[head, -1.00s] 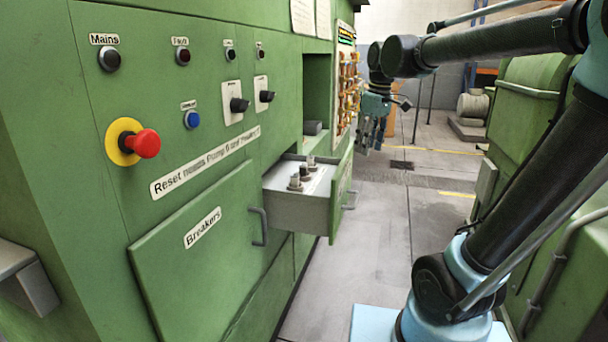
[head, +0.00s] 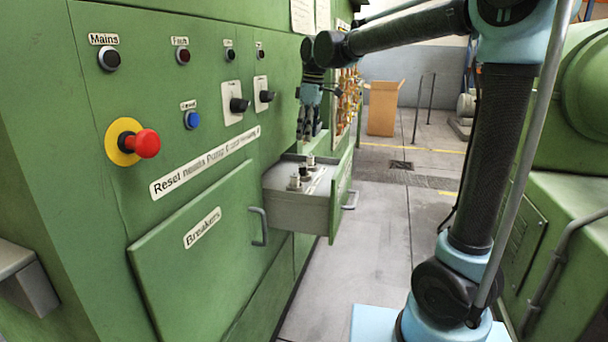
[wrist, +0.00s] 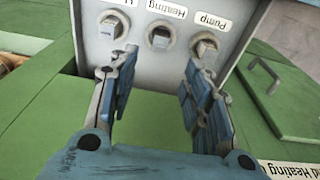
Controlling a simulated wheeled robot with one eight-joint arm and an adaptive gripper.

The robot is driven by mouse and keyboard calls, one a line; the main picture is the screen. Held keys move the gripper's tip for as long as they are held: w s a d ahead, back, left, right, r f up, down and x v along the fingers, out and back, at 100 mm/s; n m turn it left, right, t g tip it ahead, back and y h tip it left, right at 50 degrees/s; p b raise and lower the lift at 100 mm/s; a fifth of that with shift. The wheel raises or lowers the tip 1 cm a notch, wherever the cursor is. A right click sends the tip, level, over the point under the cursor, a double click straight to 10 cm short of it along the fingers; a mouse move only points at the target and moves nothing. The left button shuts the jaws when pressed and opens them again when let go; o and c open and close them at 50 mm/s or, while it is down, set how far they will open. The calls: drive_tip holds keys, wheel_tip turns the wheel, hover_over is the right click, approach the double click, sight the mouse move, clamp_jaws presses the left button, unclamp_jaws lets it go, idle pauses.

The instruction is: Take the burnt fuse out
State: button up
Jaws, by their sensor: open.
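The grey fuse drawer (head: 285,212) is pulled out of the green cabinet. Three fuses stand in a row in it: a pale near fuse (head: 295,183), a darker middle fuse (head: 304,173) and a pale far fuse (head: 311,160). In the wrist view they are the Pump fuse (wrist: 204,46), the Heating fuse (wrist: 160,37) and a third fuse (wrist: 114,23) with a partly hidden label. The middle Heating fuse looks darkest. My gripper (head: 308,136) points down above the back of the drawer. In the wrist view my gripper (wrist: 160,62) is open and empty, apart from the fuses.
The drawer's green front (head: 342,195) stands out into the aisle. A red emergency button (head: 144,143) and black switches (head: 238,104) stick out of the panel. Floor to the right of the drawer is clear.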

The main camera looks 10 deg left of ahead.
sight(303, 164)
drive_tip(key=f, duration=0.4)
drive_tip(key=a+f, duration=0.1)
drive_tip(key=f, duration=0.7)
drive_tip(key=shift+w+a+f, duration=0.1)
drive_tip(key=shift+a+f, duration=0.05)
clamp_jaws()
